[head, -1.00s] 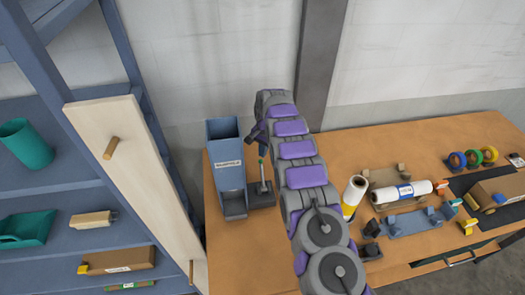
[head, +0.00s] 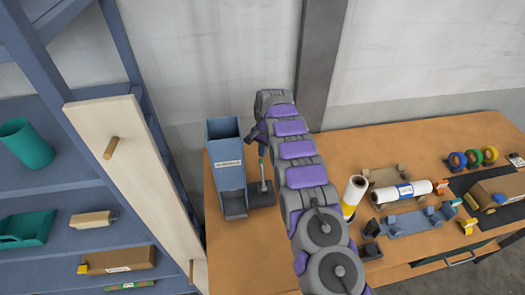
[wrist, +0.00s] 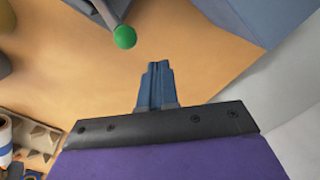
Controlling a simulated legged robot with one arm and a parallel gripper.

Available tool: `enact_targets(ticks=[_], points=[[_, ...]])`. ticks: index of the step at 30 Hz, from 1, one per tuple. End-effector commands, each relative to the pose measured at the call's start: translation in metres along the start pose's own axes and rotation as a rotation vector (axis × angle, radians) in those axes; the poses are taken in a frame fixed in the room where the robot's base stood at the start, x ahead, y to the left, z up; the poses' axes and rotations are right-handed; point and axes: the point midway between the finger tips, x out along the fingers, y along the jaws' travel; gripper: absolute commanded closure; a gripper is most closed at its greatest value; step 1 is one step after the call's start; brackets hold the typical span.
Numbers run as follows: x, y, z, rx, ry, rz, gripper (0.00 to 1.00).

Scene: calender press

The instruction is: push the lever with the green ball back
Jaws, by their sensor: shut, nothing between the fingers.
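The lever (head: 264,176) is a grey rod on a dark base beside the blue-grey dispenser box, with a green ball at its top. In the wrist view the green ball (wrist: 124,37) is at the upper left, at the end of the grey lever. My gripper (wrist: 155,66) is shut and empty, its blue fingers close together. The ball lies up and left of the fingertips there, with a visible gap and no contact. In the head view my gripper (head: 255,136) is near the lever's top, partly hidden by my arm.
The blue-grey dispenser box (head: 228,175) stands left of the lever. A wooden board (head: 130,170) and shelving are farther left. A white roll (head: 354,190), a fixture with another roll (head: 402,192), and coloured tape rings (head: 472,158) are on the bench at right.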

Motion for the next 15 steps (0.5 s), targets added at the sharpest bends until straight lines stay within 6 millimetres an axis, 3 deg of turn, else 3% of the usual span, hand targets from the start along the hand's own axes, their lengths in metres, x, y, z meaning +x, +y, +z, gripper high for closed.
enact_targets(ticks=[15], points=[[0.0059,0.0097,0.0097,0.000,0.002,-0.002,1.00]])
